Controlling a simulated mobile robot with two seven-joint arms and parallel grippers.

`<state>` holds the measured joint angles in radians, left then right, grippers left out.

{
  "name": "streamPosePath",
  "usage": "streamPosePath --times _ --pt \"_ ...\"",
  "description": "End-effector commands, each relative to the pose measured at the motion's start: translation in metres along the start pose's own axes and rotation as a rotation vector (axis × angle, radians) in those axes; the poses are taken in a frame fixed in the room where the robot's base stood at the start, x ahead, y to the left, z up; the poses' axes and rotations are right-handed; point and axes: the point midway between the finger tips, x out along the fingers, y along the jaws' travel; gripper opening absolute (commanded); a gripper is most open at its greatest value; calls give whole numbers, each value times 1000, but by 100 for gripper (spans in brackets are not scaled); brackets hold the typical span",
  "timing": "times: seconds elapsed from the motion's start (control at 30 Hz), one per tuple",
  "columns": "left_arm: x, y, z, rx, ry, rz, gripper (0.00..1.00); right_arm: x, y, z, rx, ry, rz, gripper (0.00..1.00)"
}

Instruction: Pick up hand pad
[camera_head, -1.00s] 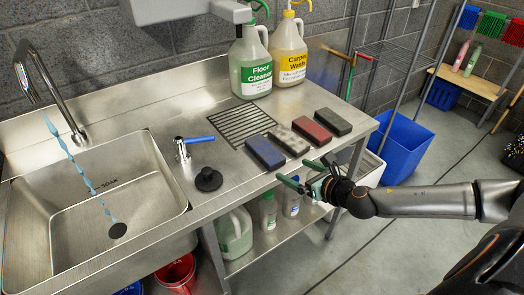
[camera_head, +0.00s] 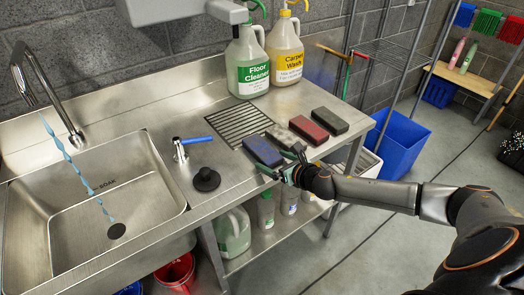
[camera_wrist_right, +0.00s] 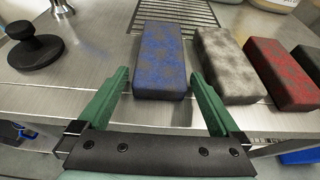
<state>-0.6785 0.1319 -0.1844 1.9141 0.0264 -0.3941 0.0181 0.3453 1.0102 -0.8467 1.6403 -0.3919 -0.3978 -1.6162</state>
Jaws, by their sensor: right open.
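Several pads lie in a row on the steel counter. The blue pad (camera_head: 261,149) is at the left end, and in the right wrist view it lies straight ahead (camera_wrist_right: 160,60). Beside it are a speckled grey-white pad (camera_wrist_right: 226,65), a red pad (camera_wrist_right: 283,72) and a dark grey pad (camera_head: 331,120). My right gripper (camera_head: 273,170) is open at the counter's front edge. In the right wrist view its green fingers (camera_wrist_right: 162,98) stand either side of the blue pad's near end, with nothing held. My left gripper is not in view.
A sink (camera_head: 90,205) with running water is at left. A black stopper (camera_head: 207,179) and a blue-handled lever (camera_head: 194,141) stand left of the pads. Two large jugs (camera_head: 249,62) stand behind. A lower shelf holds bottles; a blue bin (camera_head: 400,142) is at right.

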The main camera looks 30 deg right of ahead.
Motion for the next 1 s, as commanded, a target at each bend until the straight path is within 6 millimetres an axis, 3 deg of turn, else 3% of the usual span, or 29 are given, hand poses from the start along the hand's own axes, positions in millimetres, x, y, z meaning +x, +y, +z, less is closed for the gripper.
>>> streamPosePath --times 0.13,0.8,1.0 --pt "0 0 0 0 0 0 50 0 0 0 0 0 0 99" --pt "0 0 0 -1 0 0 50 -1 0 0 0 0 0 24" --pt "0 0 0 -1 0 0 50 -1 0 0 0 0 0 21"
